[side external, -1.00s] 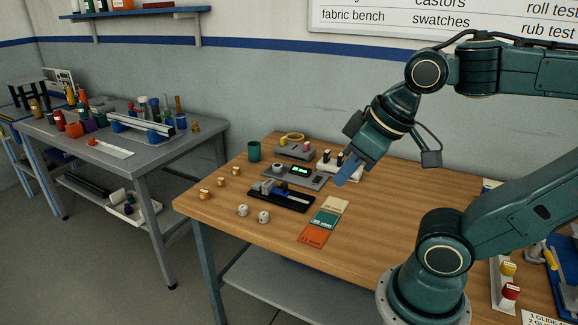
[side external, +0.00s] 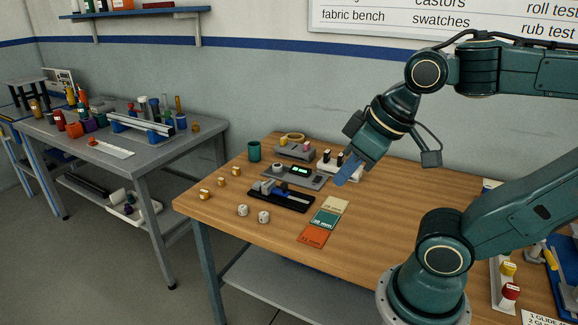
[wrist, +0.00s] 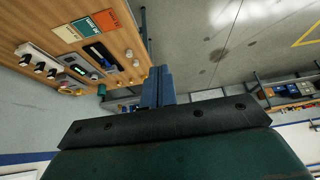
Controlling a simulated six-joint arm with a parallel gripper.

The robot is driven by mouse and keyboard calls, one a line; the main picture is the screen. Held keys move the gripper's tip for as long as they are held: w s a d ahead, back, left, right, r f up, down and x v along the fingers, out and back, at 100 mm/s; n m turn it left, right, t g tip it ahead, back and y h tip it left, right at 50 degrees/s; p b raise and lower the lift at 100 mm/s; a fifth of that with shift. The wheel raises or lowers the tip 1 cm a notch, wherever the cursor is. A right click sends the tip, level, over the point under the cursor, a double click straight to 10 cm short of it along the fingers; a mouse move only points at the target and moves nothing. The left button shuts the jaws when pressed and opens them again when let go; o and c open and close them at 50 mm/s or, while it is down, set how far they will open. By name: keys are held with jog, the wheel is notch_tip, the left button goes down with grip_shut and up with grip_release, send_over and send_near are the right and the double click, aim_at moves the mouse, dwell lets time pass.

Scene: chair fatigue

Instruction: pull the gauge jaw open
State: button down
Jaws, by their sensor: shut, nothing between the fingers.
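The gauge (side external: 291,202) is a low black bed with a grey and blue jaw part (side external: 268,187) near its left end. It lies on the wooden bench, behind two white knobs. It also shows at the upper left of the wrist view (wrist: 112,64), but I cannot tell there how far the jaw stands open. My gripper (side external: 341,181) has blue fingers and is shut and empty. It is above the bench, to the right of the gauge and apart from it. The shut fingers (wrist: 157,86) also show in the wrist view.
A grey unit with a green display (side external: 301,171) sits behind the gauge. A white block with black knobs (side external: 345,172) is close behind my gripper. Cream, green and orange swatches (side external: 324,219) lie in front. A green cup (side external: 254,151) stands at the back left. The bench's middle right is bare.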

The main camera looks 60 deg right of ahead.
jog(key=c, duration=1.5)
grip_release()
jog(key=o, duration=0.3)
jog(key=shift+w+d+r, duration=0.1)
jog(key=shift+w+r, duration=0.1)
jog(key=shift+w, duration=0.05)
jog(key=w+d+m+g, duration=0.25)
jog(key=w+d, duration=0.35)
jog(key=w, duration=0.4)
jog(key=w+d+m+g, duration=0.1)
jog(key=w+d+m, duration=0.2)
jog(key=w+d, duration=0.5)
jog(key=w+d+f+m+g, duration=0.1)
jog(key=w+d+f, duration=0.4)
jog(key=d+f, duration=0.2)
jog(key=w+d+f+m+g, duration=0.1)
jog(key=w+d+f+m, duration=0.1)
jog(key=w+d+f, duration=0.3)
jog(key=d+f, duration=0.1)
jog(key=d, duration=0.2)
jog(key=shift+d+f, duration=0.35)
jog(key=shift+d, duration=0.05)
